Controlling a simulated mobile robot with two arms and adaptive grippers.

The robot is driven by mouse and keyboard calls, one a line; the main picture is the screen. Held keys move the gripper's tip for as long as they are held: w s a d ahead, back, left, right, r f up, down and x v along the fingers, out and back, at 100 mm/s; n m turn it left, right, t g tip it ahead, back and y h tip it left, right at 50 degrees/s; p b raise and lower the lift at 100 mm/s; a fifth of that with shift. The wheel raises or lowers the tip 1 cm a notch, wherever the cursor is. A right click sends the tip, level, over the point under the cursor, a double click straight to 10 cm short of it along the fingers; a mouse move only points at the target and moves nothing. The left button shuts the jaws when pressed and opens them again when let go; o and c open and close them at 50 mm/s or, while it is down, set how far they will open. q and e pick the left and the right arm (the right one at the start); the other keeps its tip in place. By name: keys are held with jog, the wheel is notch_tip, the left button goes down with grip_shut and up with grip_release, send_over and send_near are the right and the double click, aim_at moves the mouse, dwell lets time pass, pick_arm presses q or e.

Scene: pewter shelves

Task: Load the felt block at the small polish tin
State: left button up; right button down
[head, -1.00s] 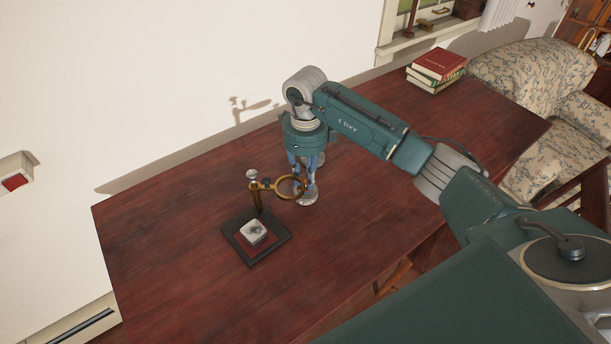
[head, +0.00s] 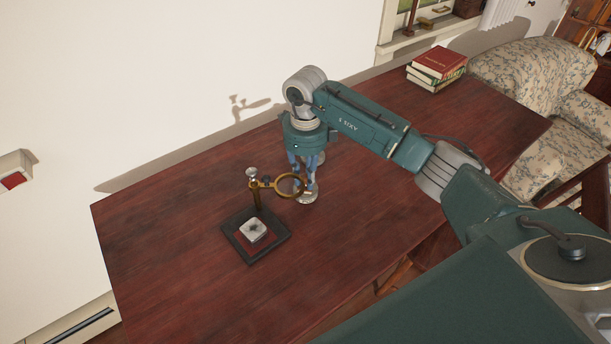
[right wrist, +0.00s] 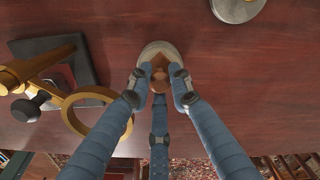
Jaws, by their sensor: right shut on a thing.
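My right gripper (head: 305,186) points down over a pale round tin (head: 308,198) on the dark red table. In the right wrist view its blue fingers (right wrist: 159,90) are shut on a small brown block (right wrist: 160,70), which looks like the felt block. The block is over the pale tin (right wrist: 158,49); I cannot tell whether it touches the tin's inside. A second pale round tin (right wrist: 237,8) shows at the top of the wrist view, partly cut off. Which tin is the small one is unclear. My left gripper is not in view.
A brass magnifier ring (head: 290,186) on a dark square stand (head: 243,252) is close to the left of my right gripper. A small pale square piece (head: 253,230) lies on that stand. Books (head: 437,64) are stacked at the back right. The table's left part is clear.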

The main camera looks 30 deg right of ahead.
aim_at(306, 176)
dwell(0.6)
jog(key=shift+r+p, duration=2.3)
jog(key=shift+r, duration=1.2)
jog(key=shift+s+f, duration=0.1)
